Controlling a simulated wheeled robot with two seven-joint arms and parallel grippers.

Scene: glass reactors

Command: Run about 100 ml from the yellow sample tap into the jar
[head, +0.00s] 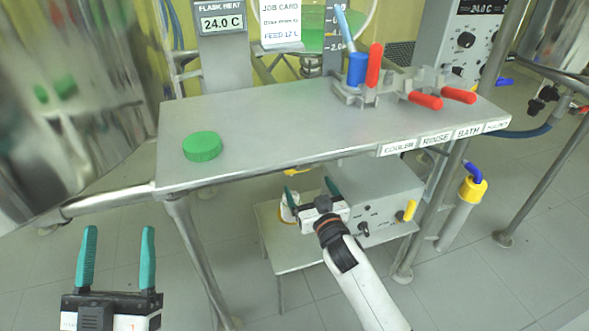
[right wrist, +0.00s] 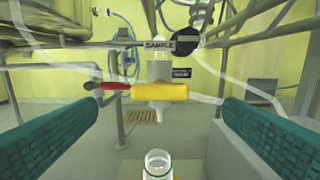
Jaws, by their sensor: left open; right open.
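The open glass jar (right wrist: 158,166) stands low in that view, roughly below the spout, partly cut off by the lower edge. I cannot tell whether it holds liquid. In the head view a pale jar-like shape (head: 289,213) shows beside my right gripper (head: 309,186), which is open, with the tap and jar ahead between its fingers. My left gripper (head: 118,232) is open and empty at the lower left.
A green screw lid (head: 203,146) lies on the steel shelf (head: 270,125). A grey box (head: 375,197) stands on a low stand under the shelf. A red handle (right wrist: 114,86) is left of the tap.

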